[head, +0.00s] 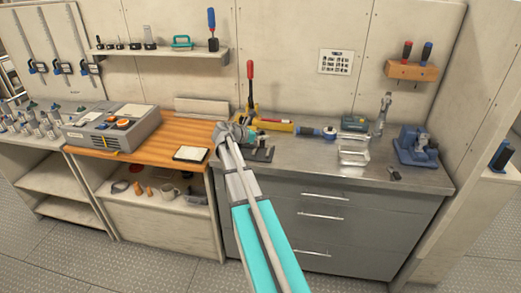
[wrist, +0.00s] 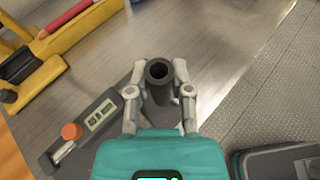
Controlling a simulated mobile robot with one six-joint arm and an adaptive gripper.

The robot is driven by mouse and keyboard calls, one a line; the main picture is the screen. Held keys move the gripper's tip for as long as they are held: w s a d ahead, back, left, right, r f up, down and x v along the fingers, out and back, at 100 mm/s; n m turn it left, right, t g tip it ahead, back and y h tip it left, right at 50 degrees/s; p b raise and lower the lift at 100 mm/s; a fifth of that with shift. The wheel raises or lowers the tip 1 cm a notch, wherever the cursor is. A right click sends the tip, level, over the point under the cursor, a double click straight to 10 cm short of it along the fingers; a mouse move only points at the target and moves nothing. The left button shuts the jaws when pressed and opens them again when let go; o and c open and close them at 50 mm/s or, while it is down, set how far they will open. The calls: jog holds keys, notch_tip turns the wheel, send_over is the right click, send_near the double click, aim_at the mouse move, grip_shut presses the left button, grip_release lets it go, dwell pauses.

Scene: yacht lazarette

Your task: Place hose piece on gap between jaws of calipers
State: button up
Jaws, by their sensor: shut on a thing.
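The hose piece (wrist: 160,97) is a short dark tube with its open end facing the wrist camera. My gripper (wrist: 160,76) is shut on it, with one pale finger on each side. The calipers (wrist: 82,133) are dark, with a small digital display and an orange knob, and lie on the metal worktop left of and below my gripper. Their jaws are partly hidden behind my fingers and the hose piece, so I cannot tell whether the hose touches them. In the head view, my gripper (head: 240,135) is over the worktop beside the dark calipers (head: 260,154).
A yellow tool with a red lever (head: 251,90) stands just behind my gripper. A white-framed pad (head: 190,154) lies on the wood top to the left. A clear rack (head: 353,156) and a blue vise (head: 413,146) stand to the right. Bare metal shows around (head: 310,160).

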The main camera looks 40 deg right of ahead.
jog(key=shift+w+d+f, duration=0.15)
jog(key=shift+w+f, duration=0.2)
jog(key=shift+f, duration=0.1)
jog(key=shift+w+d+f+b, duration=0.15)
jog(key=shift+w+f+b, duration=0.3)
jog(key=shift+b, duration=0.3)
jog(key=shift+s+f+b, duration=0.1)
jog(key=shift+f+b, duration=1.3)
jog(key=shift+f, duration=0.1)
jog(key=shift+f, duration=0.15)
jog(key=o, duration=0.8)
jog(key=shift+o, duration=0.2)
